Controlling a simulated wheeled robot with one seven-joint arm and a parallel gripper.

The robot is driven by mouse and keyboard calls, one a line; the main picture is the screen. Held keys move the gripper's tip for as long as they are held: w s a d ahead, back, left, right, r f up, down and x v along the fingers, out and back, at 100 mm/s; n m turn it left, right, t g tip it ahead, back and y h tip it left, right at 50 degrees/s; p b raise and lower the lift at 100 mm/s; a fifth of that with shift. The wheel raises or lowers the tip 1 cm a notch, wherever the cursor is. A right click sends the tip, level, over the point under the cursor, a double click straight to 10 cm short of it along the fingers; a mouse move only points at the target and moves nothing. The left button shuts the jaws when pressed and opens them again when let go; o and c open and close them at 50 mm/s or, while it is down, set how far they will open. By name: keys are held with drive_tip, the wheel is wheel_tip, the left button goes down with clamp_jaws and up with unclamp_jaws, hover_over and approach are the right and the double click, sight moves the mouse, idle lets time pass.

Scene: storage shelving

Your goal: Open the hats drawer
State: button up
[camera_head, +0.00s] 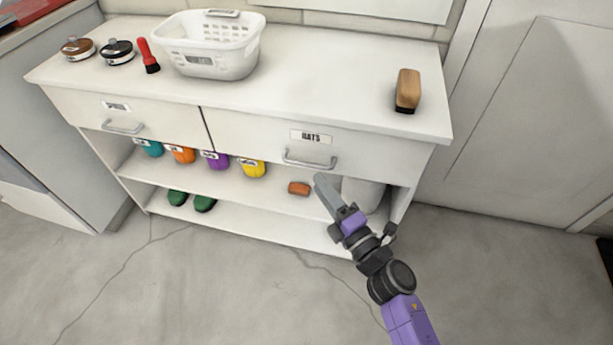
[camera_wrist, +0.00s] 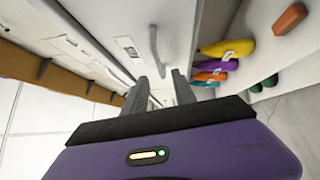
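The hats drawer (camera_head: 270,137) is the right-hand drawer of the white cabinet, with a HATS label (camera_head: 311,137) on its front. The drawer looks closed. Its metal bar handle (camera_head: 309,164) also shows in the wrist view (camera_wrist: 154,46), ahead of the fingers. My gripper (camera_head: 322,180) is just below and right of the handle in the head view. In the wrist view my gripper (camera_wrist: 161,77) has its two fingers apart, with nothing held between them. The handle's near end appears in line with the gap; I cannot tell whether the fingers touch it.
On the cabinet top (camera_head: 310,85) are a white basket (camera_head: 206,60), a brush (camera_head: 408,90), a red brush (camera_head: 147,54) and two tins. The shelf below holds several colored shoes and an orange-brown block (camera_head: 299,188). Green shoes (camera_head: 204,203) sit lower. Floor in front is clear.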

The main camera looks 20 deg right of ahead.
sight(306, 163)
drive_tip(key=shift+b+x, duration=0.3)
drive_tip(key=shift+x, duration=3.65)
clamp_jaws()
